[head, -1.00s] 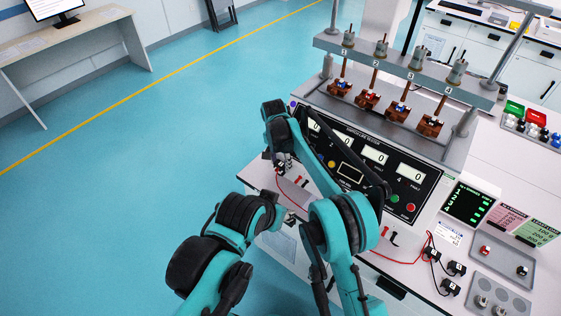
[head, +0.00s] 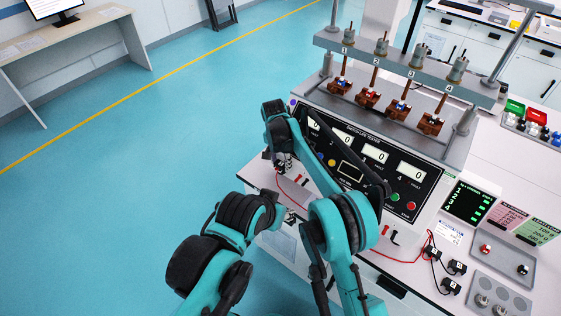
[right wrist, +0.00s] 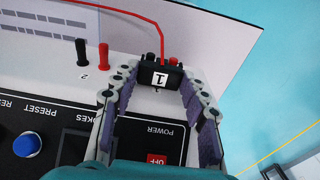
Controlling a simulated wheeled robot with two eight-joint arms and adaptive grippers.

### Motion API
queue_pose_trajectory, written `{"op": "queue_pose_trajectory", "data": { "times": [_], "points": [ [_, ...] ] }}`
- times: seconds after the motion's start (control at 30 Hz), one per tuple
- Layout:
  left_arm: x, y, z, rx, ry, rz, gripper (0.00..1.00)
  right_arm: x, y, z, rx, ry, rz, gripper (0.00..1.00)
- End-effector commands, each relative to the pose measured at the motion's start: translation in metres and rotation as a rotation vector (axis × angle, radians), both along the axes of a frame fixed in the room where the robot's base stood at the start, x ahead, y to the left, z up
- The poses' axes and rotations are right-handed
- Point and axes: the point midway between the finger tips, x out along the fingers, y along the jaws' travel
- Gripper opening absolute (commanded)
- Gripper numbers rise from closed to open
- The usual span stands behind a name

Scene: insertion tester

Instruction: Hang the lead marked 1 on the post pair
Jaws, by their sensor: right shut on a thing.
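The lead marked 1 (right wrist: 160,78) is a black double plug with a white label and a red cable. In the right wrist view it is between the fingers of my right gripper (right wrist: 162,98), which is shut on it. Small red parts show at its far edge; I cannot tell whether they are posts or plug parts. In the head view my right gripper (head: 283,163) is low at the tester's left front corner. A red post (right wrist: 103,57) and a black post (right wrist: 82,52) stand beside it, marked 2. My left gripper's fingers cannot be made out behind the arms.
The tester panel (head: 365,165) with displays and buttons stands close beside the right gripper. Several other black plugs (head: 457,268) lie at the bench's right front. A grey tray (head: 505,262) holds a red and a black piece. The bench edge drops to open floor at left.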

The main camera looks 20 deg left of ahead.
Motion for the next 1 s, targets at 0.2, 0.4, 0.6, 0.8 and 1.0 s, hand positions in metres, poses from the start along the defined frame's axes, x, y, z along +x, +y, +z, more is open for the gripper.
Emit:
{"op": "queue_pose_trajectory", "data": {
  "times": [0.2,0.4,0.6,0.8,1.0],
  "points": [
    [0.0000,0.0000,0.0003,0.000,0.000,0.000,0.40,0.0000,0.0000,0.0003,0.000,0.000,0.000,0.18],
    [0.0000,0.0000,-0.0024,0.000,0.000,0.000,0.40,0.0001,0.0001,-0.0038,0.000,0.000,0.000,0.18],
    [0.0000,0.0000,-0.0043,0.000,0.000,0.000,0.40,0.0001,0.0001,-0.0070,0.000,0.000,0.000,0.18],
    [0.0000,0.0000,-0.0039,0.000,0.000,0.000,0.40,0.0001,0.0001,-0.0066,0.000,0.000,0.000,0.18],
    [0.0000,0.0000,-0.0042,0.000,0.000,0.000,0.40,0.0001,0.0000,-0.0066,0.000,0.000,0.000,0.18]
  ]
}}
